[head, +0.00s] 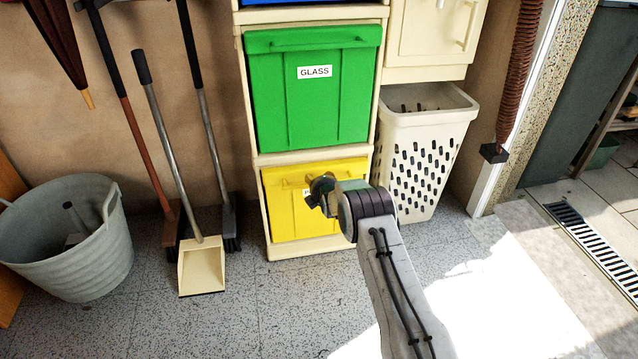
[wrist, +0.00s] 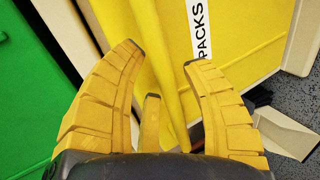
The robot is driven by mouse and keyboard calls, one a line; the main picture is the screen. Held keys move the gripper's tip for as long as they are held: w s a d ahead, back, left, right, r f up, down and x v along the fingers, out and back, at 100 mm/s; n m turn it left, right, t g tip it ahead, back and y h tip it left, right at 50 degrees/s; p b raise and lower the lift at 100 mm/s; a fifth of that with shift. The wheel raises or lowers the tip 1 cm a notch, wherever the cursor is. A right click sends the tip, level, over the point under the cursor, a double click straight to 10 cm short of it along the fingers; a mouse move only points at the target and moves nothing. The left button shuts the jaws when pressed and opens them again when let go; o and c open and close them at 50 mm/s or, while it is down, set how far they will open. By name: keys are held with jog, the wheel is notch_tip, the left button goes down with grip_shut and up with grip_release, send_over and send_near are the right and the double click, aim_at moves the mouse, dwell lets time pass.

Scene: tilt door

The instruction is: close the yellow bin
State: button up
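The yellow bin (head: 286,213) is the lowest front in the cream cabinet, below the green GLASS bin. My arm hides its right part and most of its label in the head view; how far it is tilted is hard to tell. In the wrist view the yellow bin (wrist: 255,40) fills the upper middle, with a white label reading PACKS. A yellow handle bar (wrist: 147,22) runs down the picture between my finger tips. My gripper (head: 320,190) is at the bin's upper front. In the wrist view my gripper (wrist: 166,66) has its yellow fingers spread; contact with the bar is unclear.
The green bin (head: 285,100) sits directly above. A cream perforated basket (head: 425,155) stands right of the cabinet. A dustpan (head: 202,267), brooms and a grey tub (head: 70,250) are on the left. The floor before the cabinet is clear.

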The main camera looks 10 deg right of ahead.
jog(key=shift+o, duration=0.4)
jog(key=shift+s, duration=0.1)
jog(key=v, duration=1.1)
jog(key=shift+s+r, duration=0.25)
jog(key=shift+s, duration=0.05)
dwell(0.5)
jog(key=s+r+m+g+p, duration=0.1)
jog(key=s+r+m+p, duration=0.35)
jog(key=r, duration=0.75)
jog(key=s+r+m+g+p, duration=0.1)
jog(key=s+r+g+p, duration=0.1)
jog(key=s+r+p, duration=0.65)
jog(key=s+r+m+g+p, duration=0.1)
jog(key=s+r+m+p, duration=0.2)
jog(key=r+p, duration=0.85)
jog(key=s+r+m+g+p, duration=0.5)
jog(key=s+r+m+p, duration=0.4)
jog(key=s+r+p, duration=0.8)
jog(key=s+r, duration=1)
jog(key=s, duration=0.3)
jog(key=shift+s+r, duration=0.15)
jog(key=shift+r, duration=0.15)
